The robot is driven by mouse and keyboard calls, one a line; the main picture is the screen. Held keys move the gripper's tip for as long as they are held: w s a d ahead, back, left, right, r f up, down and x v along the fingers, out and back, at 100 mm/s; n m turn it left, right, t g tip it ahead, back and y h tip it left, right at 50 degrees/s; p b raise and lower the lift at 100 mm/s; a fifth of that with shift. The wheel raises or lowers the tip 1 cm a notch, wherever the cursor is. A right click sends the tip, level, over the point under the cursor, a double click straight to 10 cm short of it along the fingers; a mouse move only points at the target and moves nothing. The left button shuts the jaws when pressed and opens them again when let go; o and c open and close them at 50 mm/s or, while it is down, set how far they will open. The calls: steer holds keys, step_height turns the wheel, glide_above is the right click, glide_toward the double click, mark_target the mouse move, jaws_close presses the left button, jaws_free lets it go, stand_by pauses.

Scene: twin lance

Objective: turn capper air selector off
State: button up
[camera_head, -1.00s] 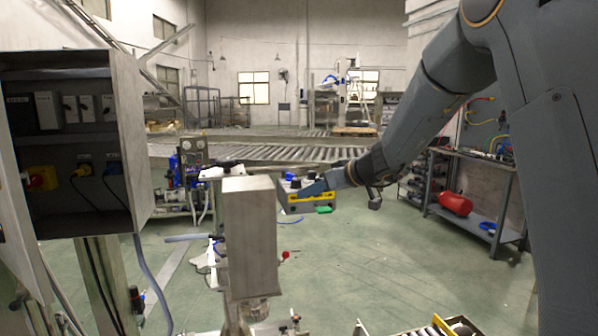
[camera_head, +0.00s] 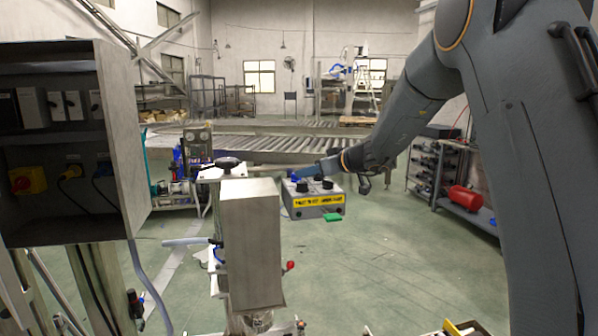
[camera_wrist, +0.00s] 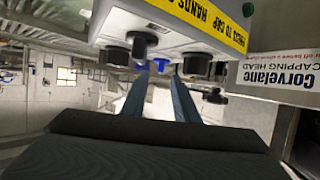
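A grey control box (camera_head: 300,212) with a yellow label stands beyond the steel column in the head view. Black knobs show on its top, and a green part is at its lower front. In the wrist view the box (camera_wrist: 165,30) appears upside down, with black knobs (camera_wrist: 142,41) and blue parts (camera_wrist: 160,65) near the fingertips. I cannot read which knob is the air selector. My gripper (camera_wrist: 160,72) has its two blue fingers apart, with a visible gap. In the head view my gripper (camera_head: 312,170) is at the far top side of the box; contact cannot be told.
A steel column (camera_head: 252,240) stands in front of the box, with a black handwheel (camera_head: 228,163) behind its top. An open electrical cabinet (camera_head: 125,130) is at left. A shelf with a red tank (camera_head: 464,198) is at right. A "Corvelane capping head" sign (camera_wrist: 285,75) is beside the box.

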steer(key=shift+p+x, duration=0.75)
steer(key=shift+x, duration=1.45)
jaws_close()
